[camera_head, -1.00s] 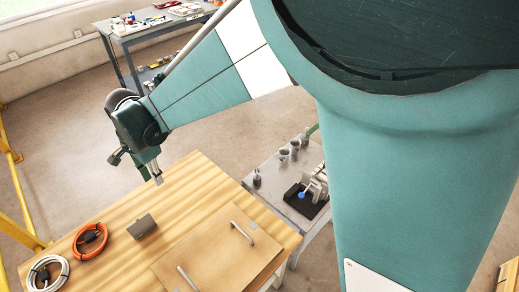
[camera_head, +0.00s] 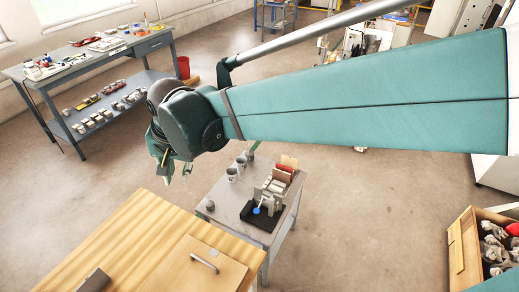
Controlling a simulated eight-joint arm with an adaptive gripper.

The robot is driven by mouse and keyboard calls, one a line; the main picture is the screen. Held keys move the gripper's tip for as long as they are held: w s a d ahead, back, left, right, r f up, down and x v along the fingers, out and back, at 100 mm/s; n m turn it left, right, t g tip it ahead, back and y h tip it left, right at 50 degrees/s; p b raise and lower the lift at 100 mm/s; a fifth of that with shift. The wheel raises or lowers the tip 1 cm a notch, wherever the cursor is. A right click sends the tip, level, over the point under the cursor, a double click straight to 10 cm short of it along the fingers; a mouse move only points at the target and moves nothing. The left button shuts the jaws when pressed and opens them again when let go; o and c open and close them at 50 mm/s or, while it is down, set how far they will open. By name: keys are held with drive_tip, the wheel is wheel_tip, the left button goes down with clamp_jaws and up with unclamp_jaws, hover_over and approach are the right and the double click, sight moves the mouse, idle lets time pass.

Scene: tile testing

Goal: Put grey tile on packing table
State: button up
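A dark grey block-like piece (camera_head: 93,281) lies on the wooden-topped table (camera_head: 125,232) at the lower left, cut by the picture's bottom edge. I cannot tell if it is the grey tile. A rack with upright red and pale tile-like pieces (camera_head: 281,176) stands on a small grey table (camera_head: 231,210). No label shows which table is the packing table. My gripper (camera_head: 176,175) hangs in the air, above and beyond the wooden table's far edge in the picture. Its fingers look spread, with nothing seen between them.
A brown panel with a metal handle (camera_head: 205,263) lies on the wooden table. Cups (camera_head: 236,168) and a black base (camera_head: 262,217) share the grey table. A workbench (camera_head: 110,48) with tools stands behind. A wooden crate (camera_head: 462,252) is at right. Floor between is clear.

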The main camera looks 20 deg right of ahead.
drive_tip(key=s+d+n+t, duration=0.1)
drive_tip(key=s+d, duration=0.3)
drive_tip(key=d, duration=0.5)
drive_tip(key=s+d+n+t+h, duration=0.1)
drive_tip(key=s+d+n, duration=0.1)
drive_tip(key=s+d, duration=0.3)
drive_tip(key=s+d+n+t, duration=0.1)
drive_tip(key=s+d, duration=0.3)
drive_tip(key=d, duration=1)
drive_tip(key=shift+s+r+t+h, duration=0.3)
drive_tip(key=shift+r+t, duration=0.1)
drive_tip(key=shift+t, duration=0.1)
drive_tip(key=shift+f, duration=0.15)
